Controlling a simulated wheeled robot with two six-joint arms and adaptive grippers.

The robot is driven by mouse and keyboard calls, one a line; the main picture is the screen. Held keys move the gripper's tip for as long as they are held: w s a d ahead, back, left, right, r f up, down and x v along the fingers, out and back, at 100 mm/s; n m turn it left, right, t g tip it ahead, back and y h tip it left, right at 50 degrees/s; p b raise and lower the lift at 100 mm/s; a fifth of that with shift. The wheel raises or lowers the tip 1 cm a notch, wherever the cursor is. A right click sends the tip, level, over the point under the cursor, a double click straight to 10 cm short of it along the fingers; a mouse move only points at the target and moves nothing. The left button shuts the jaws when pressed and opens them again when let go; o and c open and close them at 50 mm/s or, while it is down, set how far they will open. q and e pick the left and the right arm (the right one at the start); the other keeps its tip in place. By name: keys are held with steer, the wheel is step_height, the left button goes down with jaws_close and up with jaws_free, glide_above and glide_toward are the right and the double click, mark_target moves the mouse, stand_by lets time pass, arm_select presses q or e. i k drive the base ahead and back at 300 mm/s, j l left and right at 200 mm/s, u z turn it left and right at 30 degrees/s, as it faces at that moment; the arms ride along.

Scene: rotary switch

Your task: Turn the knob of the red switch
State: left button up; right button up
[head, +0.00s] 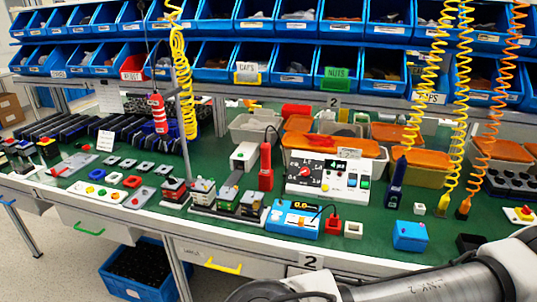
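A small red block (333,225) stands on the green bench, right of a blue meter box (294,218) and left of a small white block (353,230). A thin black lead reaches the red block; its knob is too small to make out. Behind it, a white control box (328,178) carries a round red dial (305,170) with a pale pointer. I cannot tell for certain which of these is the red switch. Neither of my grippers shows; only a grey and dark arm of mine crosses the bottom right, below the bench front.
A blue box (410,236), a dark screwdriver-like tool (396,184) and hanging yellow coiled cables (458,110) are on the right. Orange-lidded tubs (430,170) and blue bins (350,55) fill the back. Green bench surface (375,215) shows between the small items.

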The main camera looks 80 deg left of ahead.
mark_target(173, 180)
steer(key=u, duration=3.45)
steer(key=i+j+z, duration=0.55)
steer(key=i+j, duration=0.15)
steer(key=j, duration=0.3)
